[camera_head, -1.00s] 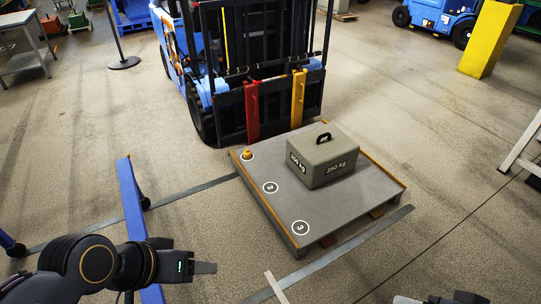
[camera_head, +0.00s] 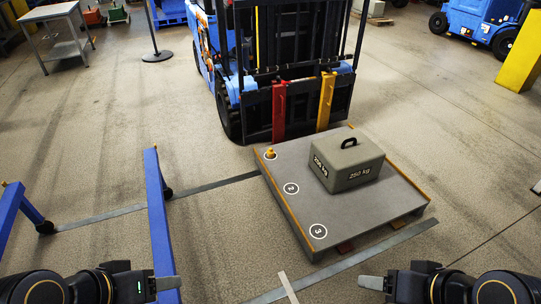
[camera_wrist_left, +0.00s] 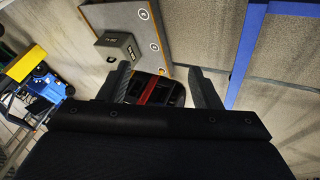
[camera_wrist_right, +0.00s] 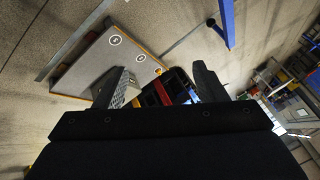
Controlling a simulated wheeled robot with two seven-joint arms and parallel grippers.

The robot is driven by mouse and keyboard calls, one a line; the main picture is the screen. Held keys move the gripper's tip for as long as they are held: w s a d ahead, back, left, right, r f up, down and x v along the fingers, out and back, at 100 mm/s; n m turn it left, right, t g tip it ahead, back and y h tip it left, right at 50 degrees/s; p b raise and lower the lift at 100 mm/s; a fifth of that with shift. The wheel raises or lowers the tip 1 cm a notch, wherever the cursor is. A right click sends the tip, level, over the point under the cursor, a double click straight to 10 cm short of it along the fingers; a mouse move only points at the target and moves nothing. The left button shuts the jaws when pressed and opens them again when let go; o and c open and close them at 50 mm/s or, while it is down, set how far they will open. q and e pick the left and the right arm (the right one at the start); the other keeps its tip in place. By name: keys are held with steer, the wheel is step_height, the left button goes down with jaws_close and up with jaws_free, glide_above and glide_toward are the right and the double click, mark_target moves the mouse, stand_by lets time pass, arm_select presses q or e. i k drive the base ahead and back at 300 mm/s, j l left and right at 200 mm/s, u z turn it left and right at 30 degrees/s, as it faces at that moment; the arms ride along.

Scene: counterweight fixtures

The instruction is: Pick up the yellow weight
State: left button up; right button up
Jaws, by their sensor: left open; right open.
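The yellow weight (camera_head: 270,152) is a small knob-like piece at the far left corner of the low grey platform (camera_head: 350,217), beyond the circles marked 2 (camera_head: 291,188) and 3 (camera_head: 318,231). In the right wrist view it shows as a small yellow spot (camera_wrist_right: 158,71). My left gripper (camera_head: 168,283) is open and empty at the bottom left of the head view. My right gripper (camera_head: 372,283) is open and empty at the bottom right. Both are well apart from the weight, on the near side of the platform.
A grey 250 kg block (camera_head: 347,162) with a black handle stands on the platform. A blue forklift (camera_head: 290,75) stands directly behind, with red and yellow forks (camera_head: 323,103). A blue frame (camera_head: 158,225) stands left, near my left gripper. Bare floor lies between it and the platform.

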mark_target(269, 152)
steer(key=i+u, duration=0.15)
steer(key=i, duration=0.45)
steer(key=i+l+u, duration=0.2)
steer(key=i, duration=0.4)
steer(key=i+j, duration=0.15)
steer(key=i, duration=0.45)
steer(key=i+j, duration=0.15)
steer(key=i, duration=0.5)
steer(key=i+j+u, duration=0.1)
steer(key=i, duration=0.5)
steer(key=i+j+z, duration=0.35)
steer(key=i, duration=0.15)
steer(key=i+j+z, duration=0.7)
steer(key=i+j, duration=0.15)
